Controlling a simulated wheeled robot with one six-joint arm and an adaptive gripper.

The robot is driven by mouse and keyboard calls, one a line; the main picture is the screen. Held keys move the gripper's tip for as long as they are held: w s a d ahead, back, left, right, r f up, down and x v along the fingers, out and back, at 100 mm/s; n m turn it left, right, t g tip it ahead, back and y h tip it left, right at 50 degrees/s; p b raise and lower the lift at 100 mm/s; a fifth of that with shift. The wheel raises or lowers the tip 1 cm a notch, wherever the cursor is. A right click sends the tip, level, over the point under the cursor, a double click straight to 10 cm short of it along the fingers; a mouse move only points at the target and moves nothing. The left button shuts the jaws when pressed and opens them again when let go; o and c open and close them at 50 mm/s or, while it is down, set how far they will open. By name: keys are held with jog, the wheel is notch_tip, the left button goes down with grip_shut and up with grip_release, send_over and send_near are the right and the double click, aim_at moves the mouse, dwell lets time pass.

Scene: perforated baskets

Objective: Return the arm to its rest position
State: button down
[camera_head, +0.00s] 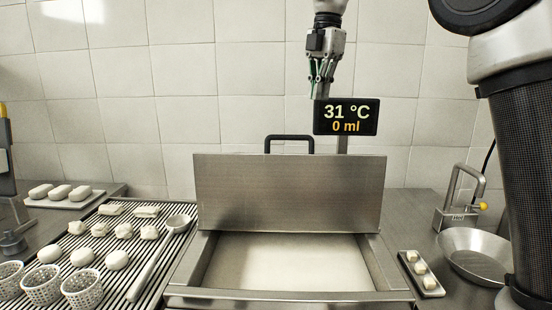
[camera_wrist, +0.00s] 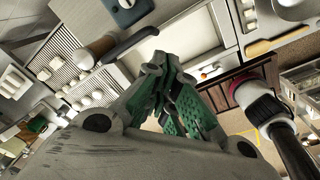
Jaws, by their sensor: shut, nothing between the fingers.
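My gripper (camera_head: 320,88) hangs above and behind the steel vat, in front of the tiled wall, fingers pointing down. It is shut and empty, its green-padded fingers together. In the wrist view my gripper's fingers (camera_wrist: 178,75) also show closed, with nothing between them. The gripper is apart from everything below it; its tips show just above the display (camera_head: 346,117), which reads 31 °C and 0 ml. My arm's dark link fills the right side of the head view.
A steel vat (camera_head: 290,295) with white contents has its lid (camera_head: 290,192) raised. At left, a ribbed rack (camera_head: 140,245) holds white pieces, a ladle (camera_head: 160,255) and perforated baskets (camera_head: 82,288). At right are a small tray (camera_head: 408,262) and a metal bowl (camera_head: 478,252).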

jog(key=s+d+f+m+t, duration=0.1)
jog(key=s+d+m, duration=0.3)
jog(key=d+m, duration=0.15)
jog(key=s+d+f+m, duration=0.1)
jog(key=s+d+m, duration=0.3)
jog(key=d, duration=0.3)
jog(key=s+d+f+m+t, duration=0.1)
jog(key=s+d+f+m, duration=0.5)
jog(key=s+f+m, duration=0.2)
jog(key=s+d+f+m+t+h, duration=0.1)
jog(key=s+d+f+m+t, duration=0.1)
jog(key=s+d+f+m, duration=0.5)
jog(key=s+f+m, duration=0.1)
jog(key=s+f, duration=0.2)
jog(key=s, duration=0.2)
jog(key=shift+s+d, duration=0.15)
jog(key=shift+d, duration=0.15)
